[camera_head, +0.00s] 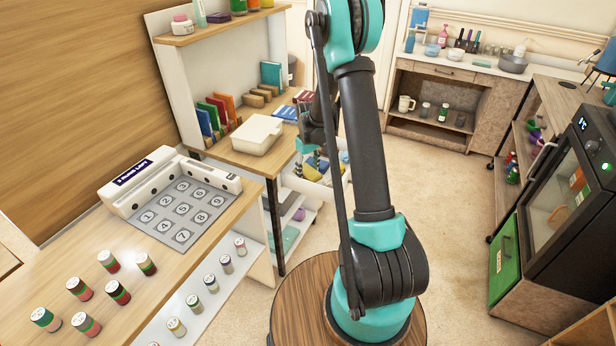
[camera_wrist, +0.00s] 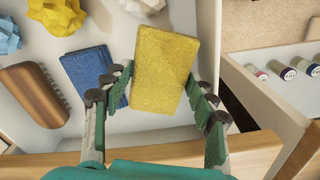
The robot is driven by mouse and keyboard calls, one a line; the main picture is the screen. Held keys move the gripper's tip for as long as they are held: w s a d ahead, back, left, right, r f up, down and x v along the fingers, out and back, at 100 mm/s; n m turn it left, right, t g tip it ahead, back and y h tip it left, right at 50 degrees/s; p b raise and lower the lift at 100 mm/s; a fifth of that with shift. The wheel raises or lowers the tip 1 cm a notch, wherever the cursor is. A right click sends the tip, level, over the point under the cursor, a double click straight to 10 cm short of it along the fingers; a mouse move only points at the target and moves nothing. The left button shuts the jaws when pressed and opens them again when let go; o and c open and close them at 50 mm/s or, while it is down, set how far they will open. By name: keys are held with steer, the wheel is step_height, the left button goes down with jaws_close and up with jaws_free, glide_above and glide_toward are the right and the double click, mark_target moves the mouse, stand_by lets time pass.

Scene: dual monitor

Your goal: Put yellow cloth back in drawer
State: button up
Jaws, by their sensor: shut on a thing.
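The yellow cloth (camera_wrist: 166,72) looks like a thick, rough rectangular pad in the wrist view. My gripper (camera_wrist: 155,90) is shut on it, with fingers along its left and right sides. The cloth is held over the open white drawer (camera_wrist: 140,122); whether it touches the drawer floor I cannot tell. In the head view, the drawer (camera_head: 334,190) stands pulled out behind my arm, which hides part of it and most of my gripper.
In the drawer lie a blue pad (camera_wrist: 88,72) left of the cloth, a brown wooden brush (camera_wrist: 34,94) and a crumpled yellow piece (camera_wrist: 58,14). Another white surface with several small jars (camera_wrist: 285,70) lies at the right. A white box (camera_head: 258,134) stands on the desk.

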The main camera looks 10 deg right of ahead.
mark_target(308, 171)
steer(key=shift+f, duration=1.6)
steer(key=shift+f, duration=0.1)
steer(key=o, duration=1.2)
steer(key=shift+c, duration=0.2)
step_height(308, 171, up, 12)
steer(key=shift+s+r, duration=0.1)
steer(key=shift+r, duration=0.05)
steer(key=s+d+r+m+t, duration=0.1)
steer(key=s+r+m, duration=0.15)
steer(key=s, duration=0.55)
steer(key=s+d+r+m+t, duration=0.15)
steer(key=s+r, duration=0.25)
steer(key=s, duration=0.4)
steer(key=s+d+f+m+t, duration=0.1)
steer(key=s+f+m, duration=0.1)
steer(key=s, duration=1.1)
steer(key=shift+s+d+f+t, duration=0.15)
steer(key=shift+s+f+t, duration=0.05)
steer(key=shift+s+t, duration=0.2)
